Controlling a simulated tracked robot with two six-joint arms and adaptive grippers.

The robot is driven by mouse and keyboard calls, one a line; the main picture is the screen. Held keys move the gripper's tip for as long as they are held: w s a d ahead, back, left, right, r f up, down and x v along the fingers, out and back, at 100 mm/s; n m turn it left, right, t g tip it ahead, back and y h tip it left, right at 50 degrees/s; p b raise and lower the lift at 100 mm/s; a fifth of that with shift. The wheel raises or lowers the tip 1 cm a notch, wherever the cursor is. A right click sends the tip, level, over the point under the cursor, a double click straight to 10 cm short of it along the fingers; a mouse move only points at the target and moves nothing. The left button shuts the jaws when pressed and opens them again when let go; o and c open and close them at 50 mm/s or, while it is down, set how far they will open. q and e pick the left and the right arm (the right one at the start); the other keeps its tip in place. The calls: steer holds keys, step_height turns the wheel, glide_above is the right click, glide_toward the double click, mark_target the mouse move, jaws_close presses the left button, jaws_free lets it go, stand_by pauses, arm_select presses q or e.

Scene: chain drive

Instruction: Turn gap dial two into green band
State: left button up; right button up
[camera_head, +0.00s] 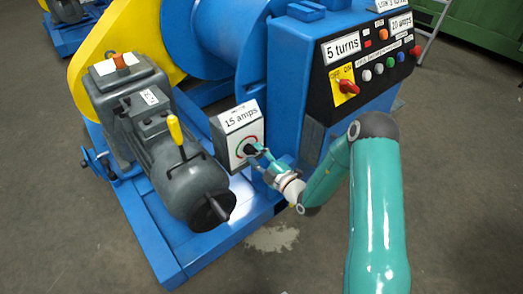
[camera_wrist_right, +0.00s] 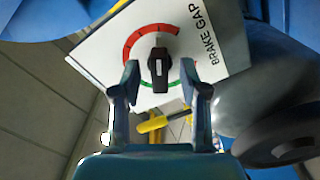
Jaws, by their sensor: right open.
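The gap dial is a black knob (camera_wrist_right: 158,66) on a white plate (camera_wrist_right: 92,52) marked BRAKE GAP. A red arc curves over its upper left and a green arc lies along its lower side. Which way the knob points is hard to tell. In the head view the dial (camera_head: 249,149) sits below a "15 amps" label on a small box. My right gripper (camera_wrist_right: 160,70) is open, with one finger on each side of the knob. Small gaps seem to show, and contact cannot be told. It also reaches the dial in the head view (camera_head: 257,152). My left gripper is not in view.
A grey motor (camera_head: 180,160) with a yellow lever (camera_head: 174,130) stands left of the dial. A blue control cabinet (camera_head: 290,95) with a red switch (camera_head: 347,87) rises to the right. The blue base frame (camera_head: 165,255) runs below. Open floor lies in front.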

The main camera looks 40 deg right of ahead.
steer(key=shift+w+a, duration=0.1)
steer(key=shift+w, duration=0.95)
